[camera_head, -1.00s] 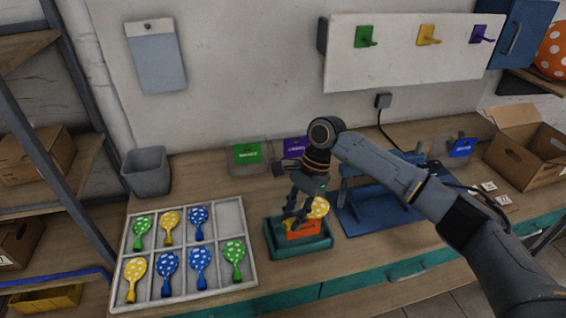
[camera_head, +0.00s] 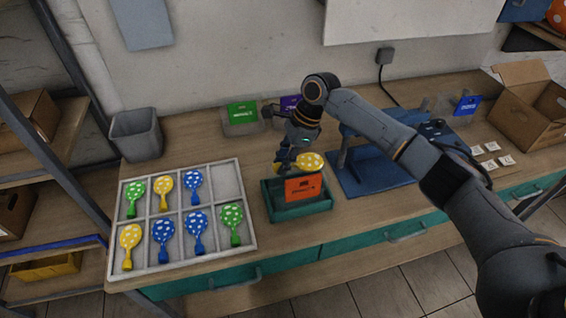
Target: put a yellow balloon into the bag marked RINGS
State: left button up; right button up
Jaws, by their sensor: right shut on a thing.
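A yellow balloon with white dots (camera_head: 309,161) lies roughly level in my right gripper (camera_head: 284,165), just above a bag with an orange label (camera_head: 304,188). My right gripper is shut on the balloon's neck end at the left. The orange-labelled bag stands in a teal tray (camera_head: 283,214). Its print is too small to read, so I cannot tell whether it says RINGS. I cannot tell whether the balloon touches the bag's top. My left gripper is not in view.
A white sorting tray (camera_head: 229,177) at left holds several dotted balloons. Bags with green (camera_head: 242,113), purple (camera_head: 289,103) and blue (camera_head: 467,105) labels stand behind. A blue press (camera_head: 372,171) is close at right. A grey bin (camera_head: 137,136) and cardboard box (camera_head: 528,108) stand at the sides.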

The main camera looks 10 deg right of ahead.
notch_tip(320, 180, down, 3)
jog(key=b, duration=0.4)
jog(key=shift+s+f, duration=0.1)
jog(key=shift+f, duration=0.1)
jog(key=shift+f+p, duration=0.5)
jog(key=shift+f, duration=1.45)
jog(key=o, duration=0.8)
